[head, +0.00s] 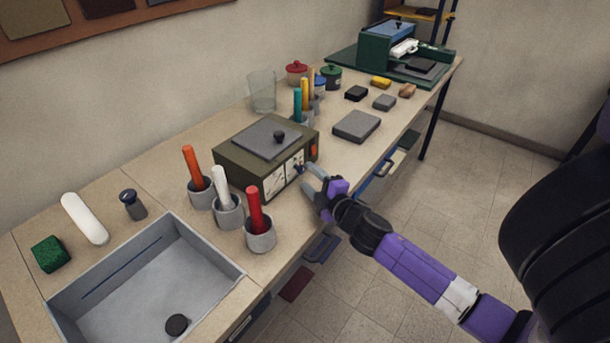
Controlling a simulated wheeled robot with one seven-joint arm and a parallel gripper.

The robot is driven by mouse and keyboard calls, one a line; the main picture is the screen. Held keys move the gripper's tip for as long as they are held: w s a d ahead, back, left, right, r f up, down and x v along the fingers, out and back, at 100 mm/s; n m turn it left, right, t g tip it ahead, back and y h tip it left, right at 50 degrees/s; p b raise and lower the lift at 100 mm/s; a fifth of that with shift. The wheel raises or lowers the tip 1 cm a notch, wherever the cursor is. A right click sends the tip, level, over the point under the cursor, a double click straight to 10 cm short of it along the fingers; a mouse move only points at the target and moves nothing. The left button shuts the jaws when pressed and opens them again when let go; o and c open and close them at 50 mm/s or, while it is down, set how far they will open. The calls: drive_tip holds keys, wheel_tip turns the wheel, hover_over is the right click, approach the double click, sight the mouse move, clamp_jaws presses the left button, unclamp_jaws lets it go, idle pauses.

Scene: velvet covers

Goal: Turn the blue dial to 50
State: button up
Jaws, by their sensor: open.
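A squat olive-brown box (237,168) with a grey lid and black knob stands near the front edge of the bench. Its front face carries white scale panels (274,184). A small blue dial (299,168) sits on the right panel. The scale figures and the dial's pointer are too small to read. My gripper (311,179) is open, just in front of and to the right of the dial, its fingers pointing towards the panel. I cannot tell whether a finger touches the dial.
Grey cups with orange, white and red sticks (261,234) stand left of the box by a sink (125,315). A grey slab (357,126) lies to the right, with pen cups behind. Drawer handles (321,246) stick out below the bench edge.

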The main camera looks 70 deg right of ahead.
drive_tip(key=shift+v, duration=1.95)
